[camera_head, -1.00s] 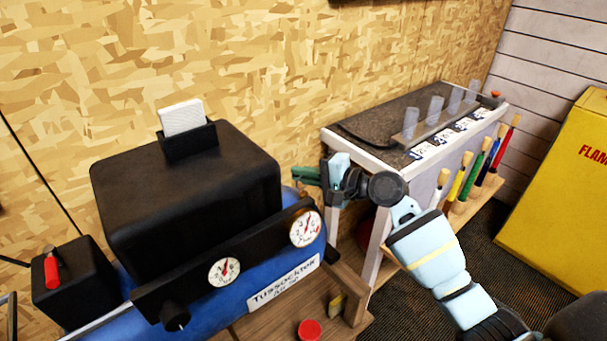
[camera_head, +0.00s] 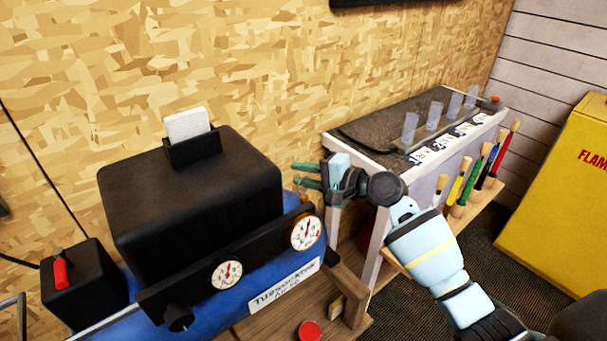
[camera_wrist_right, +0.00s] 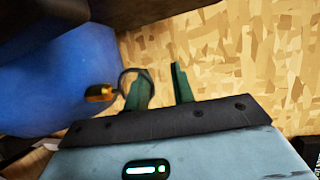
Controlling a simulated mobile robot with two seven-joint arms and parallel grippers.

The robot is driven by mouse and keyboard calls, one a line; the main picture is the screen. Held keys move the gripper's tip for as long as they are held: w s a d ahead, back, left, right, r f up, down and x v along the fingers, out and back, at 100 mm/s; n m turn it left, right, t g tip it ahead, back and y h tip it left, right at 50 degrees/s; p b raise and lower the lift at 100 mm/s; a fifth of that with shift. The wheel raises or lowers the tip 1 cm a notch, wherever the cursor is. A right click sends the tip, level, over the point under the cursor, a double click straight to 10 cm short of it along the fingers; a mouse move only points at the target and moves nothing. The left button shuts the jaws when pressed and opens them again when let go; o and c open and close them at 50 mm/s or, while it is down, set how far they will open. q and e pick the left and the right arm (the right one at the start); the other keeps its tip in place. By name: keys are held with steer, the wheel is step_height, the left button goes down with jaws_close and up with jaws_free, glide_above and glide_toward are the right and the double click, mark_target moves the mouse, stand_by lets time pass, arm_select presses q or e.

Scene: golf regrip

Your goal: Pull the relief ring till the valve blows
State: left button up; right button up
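The blue air compressor (camera_head: 212,310) with its black top housing stands at the left in the head view. Its small brass relief valve (camera_wrist_right: 100,93) shows beside the blue tank in the right wrist view. A thin dark ring (camera_wrist_right: 151,82) hangs from it and overlaps one finger; I cannot tell if the finger is through it. My right gripper (camera_head: 307,176) is beside the compressor's right end. Its two green fingers are apart, with no object clamped between them; they also show in the wrist view (camera_wrist_right: 160,88). My left gripper is not in view.
Two gauges (camera_head: 227,274) (camera_head: 305,231) and a black knob (camera_head: 178,317) are on the compressor's front panel. A white-framed bench (camera_head: 372,250) stands just right of my right gripper. A yellow cabinet (camera_head: 555,195) is farther right. The chipboard wall is behind.

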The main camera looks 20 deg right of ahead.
steer(key=v, duration=0.7)
steer(key=shift+s+d, duration=0.25)
steer(key=shift+r, duration=0.15)
